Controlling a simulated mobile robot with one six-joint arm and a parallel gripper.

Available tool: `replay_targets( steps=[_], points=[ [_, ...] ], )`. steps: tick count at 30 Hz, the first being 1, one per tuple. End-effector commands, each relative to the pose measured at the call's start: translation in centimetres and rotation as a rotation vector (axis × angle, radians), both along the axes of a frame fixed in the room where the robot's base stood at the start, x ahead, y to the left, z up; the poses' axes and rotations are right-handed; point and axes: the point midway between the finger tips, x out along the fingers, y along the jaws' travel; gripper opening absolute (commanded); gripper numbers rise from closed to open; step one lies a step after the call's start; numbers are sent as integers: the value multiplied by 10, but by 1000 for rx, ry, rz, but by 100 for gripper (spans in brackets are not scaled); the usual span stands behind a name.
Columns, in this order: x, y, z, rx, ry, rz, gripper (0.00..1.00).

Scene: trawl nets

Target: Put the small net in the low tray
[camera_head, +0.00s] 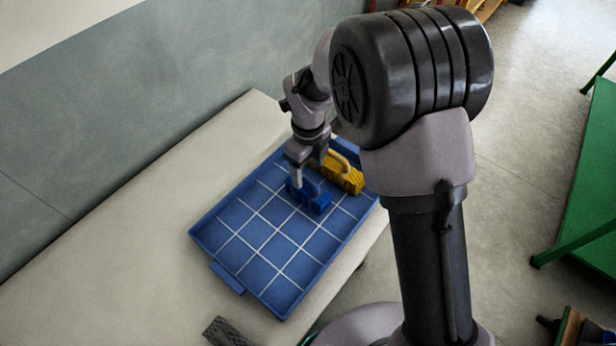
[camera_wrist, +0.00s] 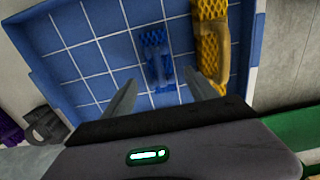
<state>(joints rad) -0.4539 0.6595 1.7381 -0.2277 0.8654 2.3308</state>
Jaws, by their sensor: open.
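The low tray (camera_head: 235,218) is blue with white grid lines and lies on the pale table; it fills much of the wrist view (camera_wrist: 85,55). A small blue net piece (camera_head: 318,201) with a handle-like loop lies in the tray. It also shows in the wrist view (camera_wrist: 154,42). A larger yellow net piece (camera_head: 347,180) lies beside it at the tray's edge, also in the wrist view (camera_wrist: 211,35). My gripper (camera_head: 296,180) is open at the blue piece. In the wrist view my fingertips (camera_wrist: 160,78) stand on either side of its loop, with gaps visible.
A dark grey piece (camera_head: 226,333) lies on the table outside the tray, near the bottom edge. A purple item (camera_wrist: 10,130) shows at the left of the wrist view. The wall (camera_head: 120,115) borders the table's back. A green table (camera_head: 590,190) stands right.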

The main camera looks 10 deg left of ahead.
Motion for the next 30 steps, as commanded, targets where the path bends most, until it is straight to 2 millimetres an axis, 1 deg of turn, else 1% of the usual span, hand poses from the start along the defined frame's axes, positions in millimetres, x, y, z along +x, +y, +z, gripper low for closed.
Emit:
replay_targets(
  steps=[1, 3, 8, 10, 11, 13, 14, 15, 17, 18, 20, 21, 24, 25, 27, 30],
  points=[
    [0, 0, 12, 1, -2, 0, 67],
    [0, 0, 20, 1, -1, 0, 67],
    [0, 0, 25, 0, 0, 2, 67],
    [0, -4, 33, 7, -9, 26, 67],
    [-1, -9, 44, 15, -18, 58, 67],
    [-7, -31, 85, 40, -66, 200, 67],
    [-14, -44, 108, 51, -96, 288, 67],
    [-27, -64, 138, 59, -142, 424, 67],
    [-54, -94, 178, 53, -222, 645, 67],
    [-75, -111, 199, 34, -278, 794, 67],
    [-108, -133, 222, -14, -356, 1008, 67],
    [-128, -144, 232, -56, -401, 1141, 67],
    [-171, -162, 242, -175, -482, 1414, 67],
    [-180, -165, 242, -207, -497, 1477, 67],
    [-195, -170, 241, -269, -518, 1586, 67],
    [-205, -172, 239, -312, -528, 1664, 67]
  ],
)
